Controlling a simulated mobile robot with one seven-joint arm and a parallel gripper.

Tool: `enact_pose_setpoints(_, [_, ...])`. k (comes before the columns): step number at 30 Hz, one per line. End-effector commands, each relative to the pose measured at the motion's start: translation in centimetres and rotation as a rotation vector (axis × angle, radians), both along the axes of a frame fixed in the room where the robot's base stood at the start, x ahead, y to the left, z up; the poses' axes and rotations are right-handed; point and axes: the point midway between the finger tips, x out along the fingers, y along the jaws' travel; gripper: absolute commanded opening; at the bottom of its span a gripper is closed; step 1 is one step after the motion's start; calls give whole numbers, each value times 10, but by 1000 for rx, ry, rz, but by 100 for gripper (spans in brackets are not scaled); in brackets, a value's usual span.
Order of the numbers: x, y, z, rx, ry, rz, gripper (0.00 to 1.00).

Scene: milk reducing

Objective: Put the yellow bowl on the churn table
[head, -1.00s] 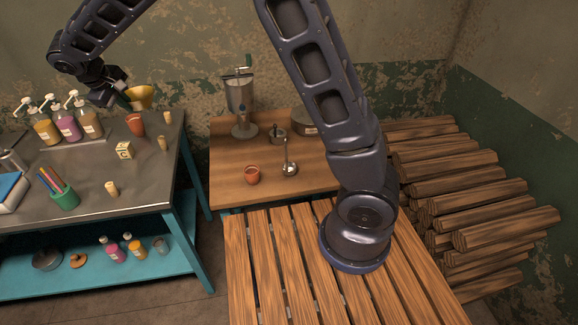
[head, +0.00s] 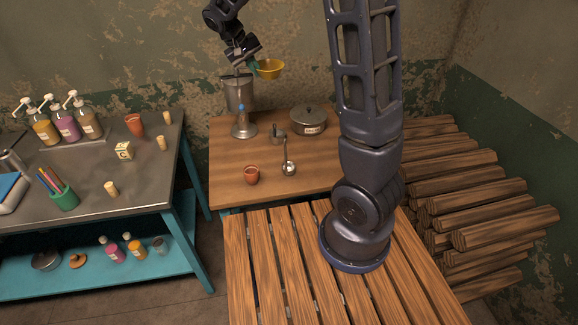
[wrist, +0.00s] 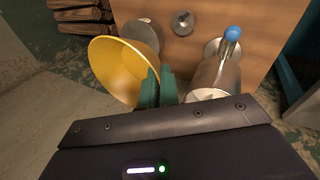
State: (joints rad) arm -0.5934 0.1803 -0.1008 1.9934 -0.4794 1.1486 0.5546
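The yellow bowl (head: 271,69) is in the air above the back of the wooden churn table (head: 225,170). My gripper (head: 254,68) is shut on the bowl's rim at its left side in the head view. In the wrist view the bowl (wrist: 112,72) hangs to the left of the green fingertips (wrist: 158,88), its open side partly showing. The metal churn (head: 238,92) stands at the table's back left, below my gripper.
The table's front right looks bare. A metal workbench (head: 95,195) is at left.

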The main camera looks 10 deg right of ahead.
Motion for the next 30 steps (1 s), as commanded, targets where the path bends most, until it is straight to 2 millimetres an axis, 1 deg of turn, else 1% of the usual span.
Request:
enact_pose_setpoints(1, [-2,-25,0,1,-2,-59,0])
enact_pose_setpoints(3, [-6,-56,0,0,-3,-136,0])
enact_pose_setpoints(5, [-11,-81,-1,1,-5,-202,0])
enact_pose_setpoints(6, [-16,-98,-1,1,-5,-248,0])
enact_pose_setpoints(9, [-27,-133,-3,1,-6,-346,0])
enact_pose_setpoints(12, [-37,-161,-4,1,-7,-426,0])
enact_pose_setpoints(18, [-57,-202,-6,2,-7,-549,0])
enact_pose_setpoints(23, [-72,-227,-8,3,-8,-632,0])
enact_pose_setpoints(30, [-72,-226,-53,0,-4,-632,0])
